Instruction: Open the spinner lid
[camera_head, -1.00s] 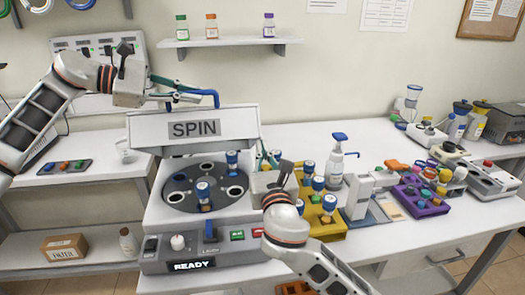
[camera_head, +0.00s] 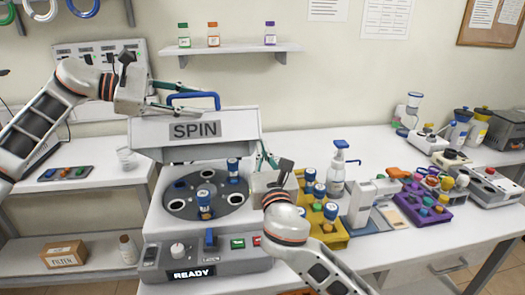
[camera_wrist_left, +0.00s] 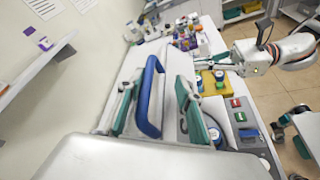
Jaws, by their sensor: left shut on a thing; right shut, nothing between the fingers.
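The spinner lid (camera_head: 235,129), marked SPIN, stands raised at the back of the spinner (camera_head: 160,222). The rotor with several holes and blue-capped tubes is uncovered. The lid's blue handle (camera_head: 193,98) is on its top edge; it also shows in the left wrist view (camera_wrist_left: 150,97). My left gripper (camera_head: 195,97) is at the handle, with its fingers (camera_wrist_left: 160,105) on either side of it. Contact between fingers and handle is hard to see. My right gripper (camera_head: 266,156) is shut and empty beside the spinner's right side, apart from the lid.
A yellow tube rack (camera_head: 330,236), a pump bottle (camera_head: 337,176) and a purple rack (camera_head: 433,216) stand to the right of the spinner. A wall shelf (camera_head: 226,50) with small bottles hangs above.

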